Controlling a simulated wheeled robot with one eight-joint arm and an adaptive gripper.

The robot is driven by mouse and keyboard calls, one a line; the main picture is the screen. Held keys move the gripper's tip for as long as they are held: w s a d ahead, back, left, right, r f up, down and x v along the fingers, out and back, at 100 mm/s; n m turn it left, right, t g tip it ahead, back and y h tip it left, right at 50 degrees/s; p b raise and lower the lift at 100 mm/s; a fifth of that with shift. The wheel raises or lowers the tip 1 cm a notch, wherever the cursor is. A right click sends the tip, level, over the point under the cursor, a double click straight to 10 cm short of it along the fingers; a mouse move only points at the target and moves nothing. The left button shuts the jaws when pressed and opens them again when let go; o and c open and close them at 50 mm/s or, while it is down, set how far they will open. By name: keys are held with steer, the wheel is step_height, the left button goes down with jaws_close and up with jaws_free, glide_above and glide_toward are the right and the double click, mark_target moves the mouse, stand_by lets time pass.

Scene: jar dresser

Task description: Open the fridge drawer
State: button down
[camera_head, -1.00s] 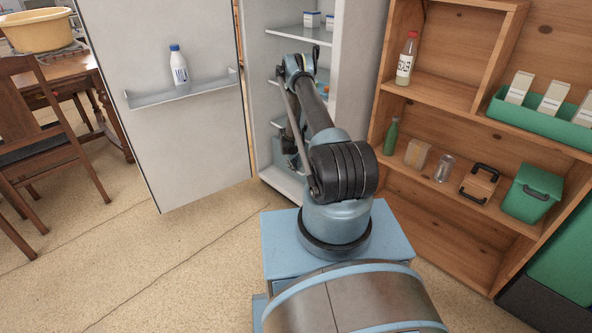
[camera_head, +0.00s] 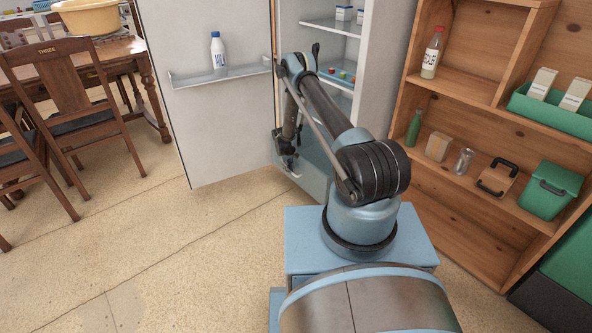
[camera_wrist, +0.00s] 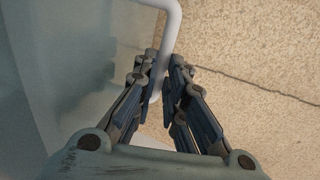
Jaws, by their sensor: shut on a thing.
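The fridge (camera_head: 378,50) stands with its door (camera_head: 215,120) swung wide open to the left. The drawer (camera_head: 316,165) is a bluish translucent panel low in the fridge, partly hidden by my arm. In the wrist view the drawer's pale front (camera_wrist: 75,60) fills the left side. Its light grey bar handle (camera_wrist: 172,20) comes down from the top edge between my fingers. My gripper (camera_head: 287,160) is low at the fridge opening. In the wrist view my gripper (camera_wrist: 163,78) is shut on the handle.
A bottle (camera_head: 218,52) stands on the door shelf. A wooden shelf unit (camera_head: 450,205) with jars and boxes is close on the right. Chairs (camera_head: 75,90) and a table (camera_head: 115,55) are at the left. The floor (camera_head: 170,250) in front of the door is clear.

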steer(key=shift+a, duration=0.25)
steer(key=shift+w+d, duration=0.1)
steer(key=c, duration=1.7)
jaws_free()
steer(key=shift+o, duration=0.2)
steer(key=shift+d, duration=0.1)
step_height(320, 180, up, 12)
steer(key=s+a, duration=0.1)
steer(key=shift+s+a+f, duration=0.15)
steer(key=shift+s+a, duration=0.05)
steer(key=shift+a, duration=0.2)
